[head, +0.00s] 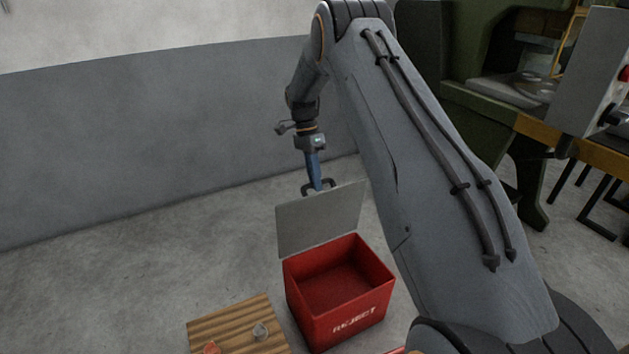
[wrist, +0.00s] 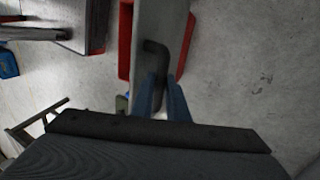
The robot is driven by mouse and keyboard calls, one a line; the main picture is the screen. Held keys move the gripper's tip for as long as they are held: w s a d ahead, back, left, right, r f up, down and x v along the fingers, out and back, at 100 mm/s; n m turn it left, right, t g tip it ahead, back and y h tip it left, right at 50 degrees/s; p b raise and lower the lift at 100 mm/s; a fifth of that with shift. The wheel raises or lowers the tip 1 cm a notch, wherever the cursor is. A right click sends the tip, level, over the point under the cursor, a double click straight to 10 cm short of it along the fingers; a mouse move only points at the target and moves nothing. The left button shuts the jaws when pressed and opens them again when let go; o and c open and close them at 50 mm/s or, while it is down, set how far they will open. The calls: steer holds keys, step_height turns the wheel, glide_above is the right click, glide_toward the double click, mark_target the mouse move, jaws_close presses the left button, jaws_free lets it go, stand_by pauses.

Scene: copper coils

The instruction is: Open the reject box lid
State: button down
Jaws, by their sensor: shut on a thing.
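The red reject box (head: 340,325) stands on the floor with its lettered side facing me, and its inside looks empty. Its grey lid (head: 322,222) stands raised, roughly upright, along the box's far edge. My gripper (head: 318,186) is at the lid's top edge, behind it. In the wrist view my blue fingers (wrist: 160,100) are shut on the dark lid handle (wrist: 157,62), a bent bar on the lid's face. The lid (wrist: 152,22) shows nearly edge-on there, with parts of the red box (wrist: 125,45) behind it.
A slatted wooden surface (head: 230,322) with small pieces on it is left of the box. A grey wall (head: 150,130) runs behind. A green machine (head: 470,110) and a bench (head: 590,150) stand at the right.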

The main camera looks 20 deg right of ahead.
steer(key=shift+s+f, duration=0.2)
steer(key=shift+f, duration=0.1)
steer(key=c, duration=1.7)
jaws_free()
steer(key=shift+w, duration=0.1)
steer(key=shift+r, duration=0.1)
steer(key=shift+r, duration=0.1)
steer(key=shift+p+v, duration=0.5)
steer(key=shift+v, duration=3.25)
